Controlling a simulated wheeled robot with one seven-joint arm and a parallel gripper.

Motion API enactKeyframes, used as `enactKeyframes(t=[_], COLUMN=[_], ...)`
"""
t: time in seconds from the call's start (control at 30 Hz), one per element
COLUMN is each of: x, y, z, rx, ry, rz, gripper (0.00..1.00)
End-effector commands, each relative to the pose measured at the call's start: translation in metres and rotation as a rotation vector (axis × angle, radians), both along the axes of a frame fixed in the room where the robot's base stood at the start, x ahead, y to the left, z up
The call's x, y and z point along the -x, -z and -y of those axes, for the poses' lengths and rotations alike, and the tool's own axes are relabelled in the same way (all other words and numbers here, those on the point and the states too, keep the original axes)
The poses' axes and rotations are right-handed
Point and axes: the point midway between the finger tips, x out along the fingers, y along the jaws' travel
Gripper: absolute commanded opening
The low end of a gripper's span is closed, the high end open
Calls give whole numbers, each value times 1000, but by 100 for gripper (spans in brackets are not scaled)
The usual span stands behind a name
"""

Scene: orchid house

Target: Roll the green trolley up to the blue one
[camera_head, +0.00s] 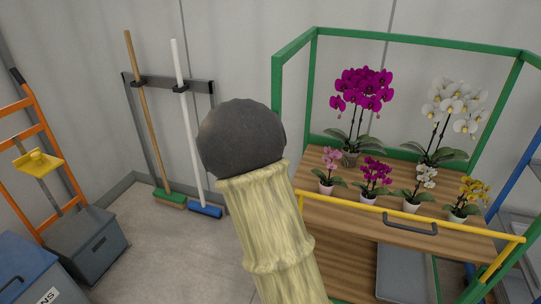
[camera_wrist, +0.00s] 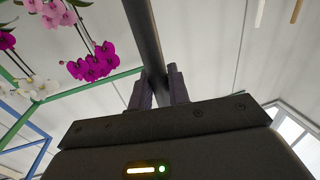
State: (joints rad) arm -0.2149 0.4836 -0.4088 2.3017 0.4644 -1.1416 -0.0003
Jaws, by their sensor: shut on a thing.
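The green trolley (camera_head: 278,100) stands at the right in the head view, with wooden shelves, potted orchids and a yellow front rail (camera_head: 470,230). Its green frame (camera_wrist: 95,88) shows in the wrist view, which looks upside down. The blue trolley (camera_head: 515,178) is partly in view at the right edge, close to the green one; the gap at floor level is not clear. Blue bars (camera_wrist: 30,125) show at the wrist view's left. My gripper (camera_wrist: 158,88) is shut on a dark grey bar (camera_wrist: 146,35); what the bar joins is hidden. My arm hides the gripper in the head view.
A green broom (camera_head: 168,198) and a blue broom (camera_head: 205,211) lean on a wall rack. An orange hand truck (camera_head: 38,127) and a grey-blue box (camera_head: 90,245) stand at the left. Bare floor (camera_head: 190,250) lies between them and the green trolley.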

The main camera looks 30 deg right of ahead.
Motion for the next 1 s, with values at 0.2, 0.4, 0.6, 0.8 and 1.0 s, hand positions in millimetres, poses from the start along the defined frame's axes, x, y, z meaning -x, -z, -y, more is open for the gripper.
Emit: enactKeyframes(t=[0.2,0.4,0.6,0.8,1.0], x=[3,2,3,18,49], y=[2,2,1,1,2], z=[4,3,2,-9,-29], rx=[-1,-1,-1,-2,-2], ry=[12,10,8,7,5], rz=[-5,-4,-3,-3,-3], gripper=[22,37,37,37,37])
